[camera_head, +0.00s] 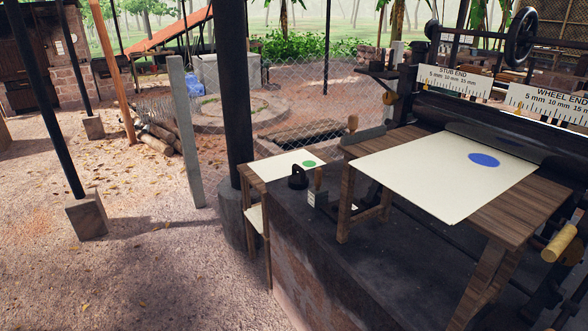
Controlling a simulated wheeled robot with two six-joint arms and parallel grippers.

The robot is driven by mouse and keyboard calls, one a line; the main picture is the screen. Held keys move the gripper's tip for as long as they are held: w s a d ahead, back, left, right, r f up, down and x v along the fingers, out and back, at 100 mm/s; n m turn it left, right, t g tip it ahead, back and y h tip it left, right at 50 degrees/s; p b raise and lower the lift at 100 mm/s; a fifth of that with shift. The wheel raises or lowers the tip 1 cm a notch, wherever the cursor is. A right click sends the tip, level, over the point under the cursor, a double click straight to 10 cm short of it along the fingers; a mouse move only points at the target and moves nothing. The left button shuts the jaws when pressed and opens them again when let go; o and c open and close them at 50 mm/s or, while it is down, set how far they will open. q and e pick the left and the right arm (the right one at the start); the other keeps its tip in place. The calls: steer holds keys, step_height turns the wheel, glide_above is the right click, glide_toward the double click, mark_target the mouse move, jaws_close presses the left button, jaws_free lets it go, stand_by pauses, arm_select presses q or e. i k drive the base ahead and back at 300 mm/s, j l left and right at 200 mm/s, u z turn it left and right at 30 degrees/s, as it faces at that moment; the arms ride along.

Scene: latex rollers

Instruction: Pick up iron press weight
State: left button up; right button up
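A small black object with a ring-shaped handle (298,178), which looks like the iron press weight, stands upright near the corner of the dark platform (335,255). It is just in front of a small wooden stand (245,172) topped with a pale sheet that has a green dot. A wooden-handled tool (318,181) stands close to its right. Neither of my grippers shows in the head view, and nothing is touching the black object.
A wooden table (508,215) with a pale sheet (430,172) bearing a blue oval stands to the right, against the roller machine (500,120). A black post (235,95) rises behind the small stand. A post with a concrete base (86,215) stands left. Open gravel (150,270) lies at lower left.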

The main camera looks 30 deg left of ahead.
mark_target(300, 181)
steer(key=i+j, duration=0.15)
steer(key=j, duration=0.2)
steer(key=i+j+z, duration=0.1)
steer(key=j, duration=0.3)
steer(key=i+j, duration=0.15)
steer(key=j, duration=0.2)
steer(key=i+j, duration=0.15)
steer(key=j, duration=0.25)
steer(key=i+j+z, duration=0.1)
steer(key=j, duration=0.3)
steer(key=i+j, duration=0.15)
steer(key=j, duration=0.2)
steer(key=i+j+z, duration=0.1)
steer(key=j, duration=0.3)
